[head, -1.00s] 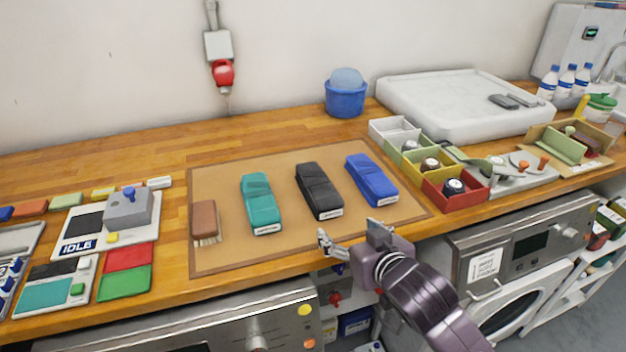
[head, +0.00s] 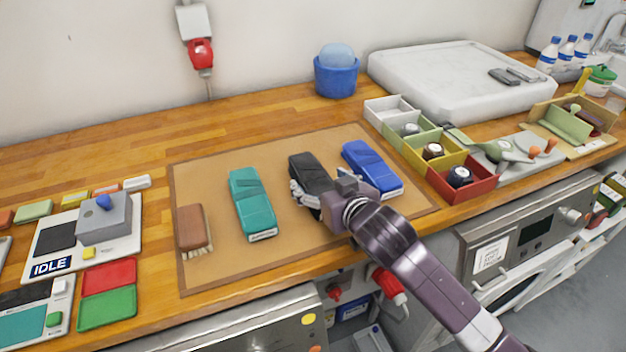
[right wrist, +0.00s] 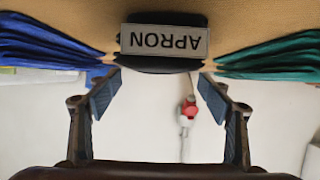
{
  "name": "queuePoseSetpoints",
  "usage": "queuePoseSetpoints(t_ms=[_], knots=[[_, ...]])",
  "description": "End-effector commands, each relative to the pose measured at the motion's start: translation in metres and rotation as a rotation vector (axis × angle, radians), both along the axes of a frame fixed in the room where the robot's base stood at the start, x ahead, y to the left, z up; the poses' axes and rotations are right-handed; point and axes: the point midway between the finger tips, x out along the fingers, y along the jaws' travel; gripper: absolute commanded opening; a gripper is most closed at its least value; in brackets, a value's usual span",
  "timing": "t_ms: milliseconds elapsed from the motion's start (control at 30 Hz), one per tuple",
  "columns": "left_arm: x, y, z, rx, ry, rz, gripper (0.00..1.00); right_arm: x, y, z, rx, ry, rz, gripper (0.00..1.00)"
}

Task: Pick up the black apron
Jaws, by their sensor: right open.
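The black apron (head: 309,170) lies folded on the tan mat (head: 225,165), between a teal folded item (head: 251,203) and a blue one (head: 371,166). My right gripper (head: 318,194) is at the apron's near end and hides that end in the head view. In the right wrist view the black apron (right wrist: 165,66) shows its end with an upside-down "APRON" label. There my right gripper (right wrist: 158,92) is open, its fingers apart at either side of the apron's end. I cannot tell whether they touch it. My left gripper is not in view.
A brown brush (head: 193,230) lies at the mat's left. Small open boxes (head: 437,190) in several colours stand at the right, by a white basin (head: 450,80). A grey device (head: 104,220) stands at the left.

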Motion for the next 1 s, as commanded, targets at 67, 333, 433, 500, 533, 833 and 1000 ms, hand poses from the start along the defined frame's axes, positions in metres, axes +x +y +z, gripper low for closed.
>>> queuePoseSetpoints(t_ms=[67,333,433,500,533,833,1000], knots=[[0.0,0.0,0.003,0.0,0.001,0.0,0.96,0.01,0.004,-0.003,-0.002,0.001,-0.001,0.72],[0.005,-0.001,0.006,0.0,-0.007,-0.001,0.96,0.034,0.014,-0.015,-0.001,0.001,-0.001,0.72],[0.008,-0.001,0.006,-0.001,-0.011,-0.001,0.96,0.036,0.015,-0.017,-0.001,0.001,-0.001,0.72],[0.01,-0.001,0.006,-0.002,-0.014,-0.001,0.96,0.036,0.015,-0.017,-0.001,0.001,-0.001,0.72],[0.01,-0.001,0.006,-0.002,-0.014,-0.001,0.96,0.036,0.015,-0.017,-0.001,0.001,-0.001,0.72],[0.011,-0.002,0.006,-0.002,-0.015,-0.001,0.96,0.035,0.015,-0.017,0.0,0.001,0.0,0.48],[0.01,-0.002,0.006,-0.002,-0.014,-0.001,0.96,0.035,0.015,-0.017,-0.001,0.001,-0.001,0.29]])
